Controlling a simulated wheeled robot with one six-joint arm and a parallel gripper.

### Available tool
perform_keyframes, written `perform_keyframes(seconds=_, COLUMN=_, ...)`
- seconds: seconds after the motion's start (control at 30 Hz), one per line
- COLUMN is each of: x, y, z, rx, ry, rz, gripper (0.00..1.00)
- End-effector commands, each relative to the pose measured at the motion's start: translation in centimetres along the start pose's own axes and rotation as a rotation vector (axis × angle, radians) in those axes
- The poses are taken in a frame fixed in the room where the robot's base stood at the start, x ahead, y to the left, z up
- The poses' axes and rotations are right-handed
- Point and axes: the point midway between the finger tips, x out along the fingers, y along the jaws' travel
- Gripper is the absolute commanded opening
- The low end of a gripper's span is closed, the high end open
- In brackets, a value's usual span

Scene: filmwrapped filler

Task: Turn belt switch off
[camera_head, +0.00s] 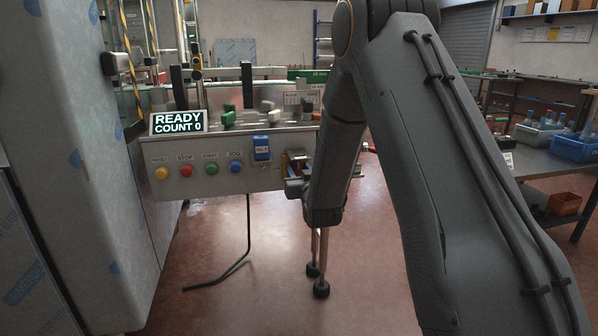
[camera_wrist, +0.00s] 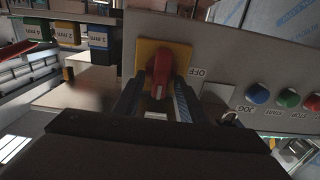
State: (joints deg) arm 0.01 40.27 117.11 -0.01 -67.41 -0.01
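The belt switch is a red handle (camera_wrist: 160,73) on a square yellow plate (camera_wrist: 147,50), mounted on the metal control panel (camera_wrist: 222,72). In the wrist view the handle runs roughly up and down the picture. An OFF label (camera_wrist: 196,73) sits right of the plate. My gripper (camera_wrist: 157,98) is at the switch, with one finger on each side of the handle. Gaps show beside the handle, so the fingers look open; any contact lower down is hidden. In the head view my gripper (camera_head: 297,188) is at the panel's right end, partly covered by my arm.
The panel has yellow, red, green and blue buttons (camera_head: 236,167) and a blue tag (camera_head: 261,149). A display (camera_head: 178,122) reads READY COUNT 0. A cabinet (camera_head: 75,150) stands left. A bench (camera_head: 545,165) with blue bins is right. The floor between is mostly clear.

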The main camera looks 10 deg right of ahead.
Motion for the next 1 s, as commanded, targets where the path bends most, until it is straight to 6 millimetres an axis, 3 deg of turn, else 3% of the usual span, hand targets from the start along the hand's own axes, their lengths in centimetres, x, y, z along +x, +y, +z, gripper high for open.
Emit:
perform_keyframes(seconds=0.13, x=-0.02, y=0.0, z=0.01, rx=0.0, ry=0.0, rz=0.0, gripper=0.34)
perform_keyframes(seconds=0.33, x=-0.04, y=0.01, z=0.02, rx=0.0, ry=0.0, rz=0.0, gripper=0.0)
perform_keyframes(seconds=0.67, x=-0.05, y=-0.04, z=0.03, rx=-0.035, ry=-0.001, rz=0.0, gripper=0.0)
perform_keyframes(seconds=1.0, x=-0.05, y=-0.3, z=0.07, rx=-0.252, ry=-0.001, rz=0.0, gripper=0.0)
